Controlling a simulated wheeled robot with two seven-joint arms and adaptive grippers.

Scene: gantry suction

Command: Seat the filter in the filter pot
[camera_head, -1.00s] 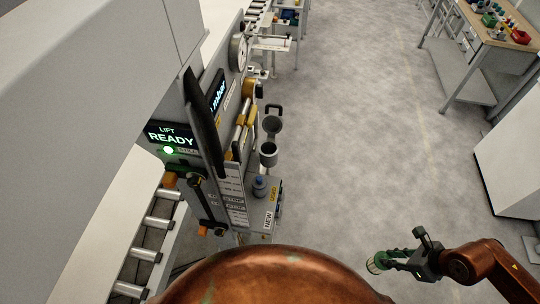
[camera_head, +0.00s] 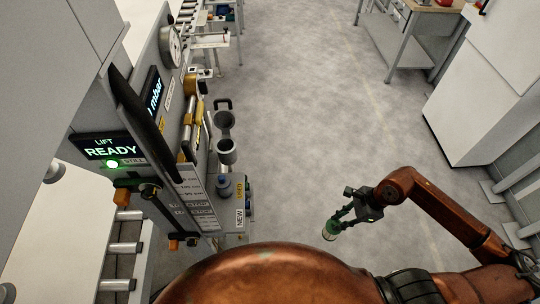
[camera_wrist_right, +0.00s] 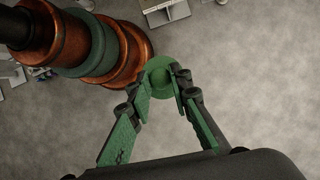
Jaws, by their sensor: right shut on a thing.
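The filter (camera_head: 329,231), a small pale cylinder with a green end, is in my right gripper (camera_head: 342,216), out over open floor to the right of the machine. In the right wrist view the filter's round green end (camera_wrist_right: 160,76) sits between the fingertips (camera_wrist_right: 163,88), which are shut on it. A grey open cup (camera_head: 227,151), which looks like the filter pot, is on the machine's side, left of and apart from the gripper. A second grey cup-like part (camera_head: 224,118) with a handle is just above it. My left gripper is not in view.
A small shelf with USED and NEW labels (camera_head: 240,204) holds a blue-topped item (camera_head: 225,187) below the cups. The lift display (camera_head: 109,148) reads READY, with a green lamp. A roller conveyor (camera_head: 122,248) is at lower left. Floor between machine and gripper is clear.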

